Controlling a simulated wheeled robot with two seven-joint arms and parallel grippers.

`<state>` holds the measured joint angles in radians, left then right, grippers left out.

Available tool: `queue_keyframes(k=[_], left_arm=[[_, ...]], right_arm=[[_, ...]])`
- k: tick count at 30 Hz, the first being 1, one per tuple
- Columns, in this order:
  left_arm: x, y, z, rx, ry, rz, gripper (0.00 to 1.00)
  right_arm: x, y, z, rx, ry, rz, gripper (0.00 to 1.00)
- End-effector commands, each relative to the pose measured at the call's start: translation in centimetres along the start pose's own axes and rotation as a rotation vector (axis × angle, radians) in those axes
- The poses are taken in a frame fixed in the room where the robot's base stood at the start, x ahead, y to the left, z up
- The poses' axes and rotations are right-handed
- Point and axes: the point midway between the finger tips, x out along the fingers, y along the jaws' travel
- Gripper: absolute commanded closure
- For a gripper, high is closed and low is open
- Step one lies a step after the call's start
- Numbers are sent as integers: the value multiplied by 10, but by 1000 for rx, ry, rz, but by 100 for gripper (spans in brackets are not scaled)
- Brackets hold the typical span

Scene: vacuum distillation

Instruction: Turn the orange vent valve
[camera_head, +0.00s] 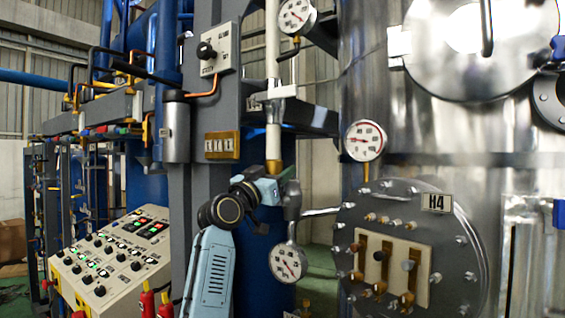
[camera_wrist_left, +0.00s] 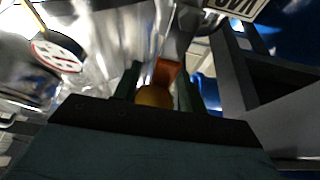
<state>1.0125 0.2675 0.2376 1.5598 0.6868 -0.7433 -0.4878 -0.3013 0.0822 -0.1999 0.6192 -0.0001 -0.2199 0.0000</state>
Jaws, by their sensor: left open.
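In the left wrist view, an orange piece that looks like the vent valve's handle (camera_wrist_left: 167,71) shows between the two dark fingers of my left gripper (camera_wrist_left: 158,78). A rounded brass-yellow part (camera_wrist_left: 153,97) sits just below it in the picture, also between the fingers. The fingers stand apart, one on each side; I cannot tell whether either touches the valve. In the head view, my left gripper (camera_head: 284,178) is beside the lower end of the white vertical pipe (camera_head: 272,130). I cannot make out the orange valve there. My right gripper is not in view.
A round gauge (camera_head: 288,262) hangs just below my left wrist, and another (camera_head: 364,141) is to the right. The round H4 flange (camera_head: 460,255) is on the steel vessel at right. A sloped control panel (camera_head: 110,258) stands at lower left.

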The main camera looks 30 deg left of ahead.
Motion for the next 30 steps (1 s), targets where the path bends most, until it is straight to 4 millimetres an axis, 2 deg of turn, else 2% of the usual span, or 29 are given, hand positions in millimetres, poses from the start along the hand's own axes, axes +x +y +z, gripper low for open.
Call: queue_keyframes(k=[6,16,26,30], left_arm=[[17,0,-1,0,1,0,58],[19,0,0,0,0,0,58],[19,0,0,0,0,0,100],[19,0,0,0,0,0,100]], right_arm=[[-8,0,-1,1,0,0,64],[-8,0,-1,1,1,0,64],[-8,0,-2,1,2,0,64],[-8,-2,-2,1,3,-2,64]])
